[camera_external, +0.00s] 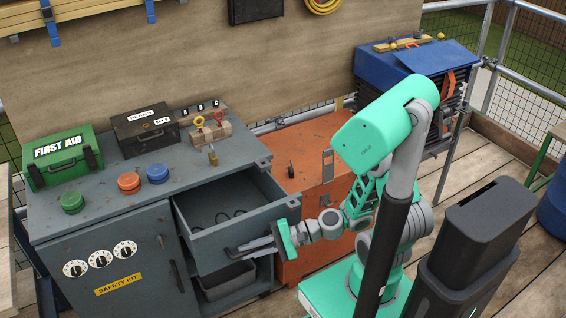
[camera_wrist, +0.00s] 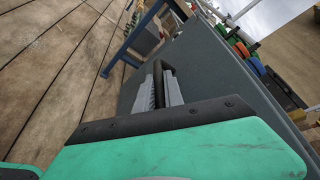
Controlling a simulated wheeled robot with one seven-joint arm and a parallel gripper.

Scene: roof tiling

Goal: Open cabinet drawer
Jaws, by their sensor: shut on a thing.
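The grey cabinet (camera_external: 140,240) stands at the left in the external view. Its drawer (camera_external: 235,210) is pulled out, and a few small dark items lie inside it. My gripper (camera_external: 240,250) is at the drawer's front and shut on the drawer handle. In the wrist view my gripper (camera_wrist: 163,88) reaches to the dark handle (camera_wrist: 162,68) on the grey drawer front (camera_wrist: 205,65). The handle is mostly hidden by the fingers in the external view.
An open shelf with a grey bin (camera_external: 228,282) lies below the drawer. An orange cabinet (camera_external: 305,165) stands right of it. A first aid box (camera_external: 62,158), a black case (camera_external: 147,130) and coloured buttons (camera_external: 129,182) are on the cabinet top. Wooden planks (camera_wrist: 50,75) form the floor.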

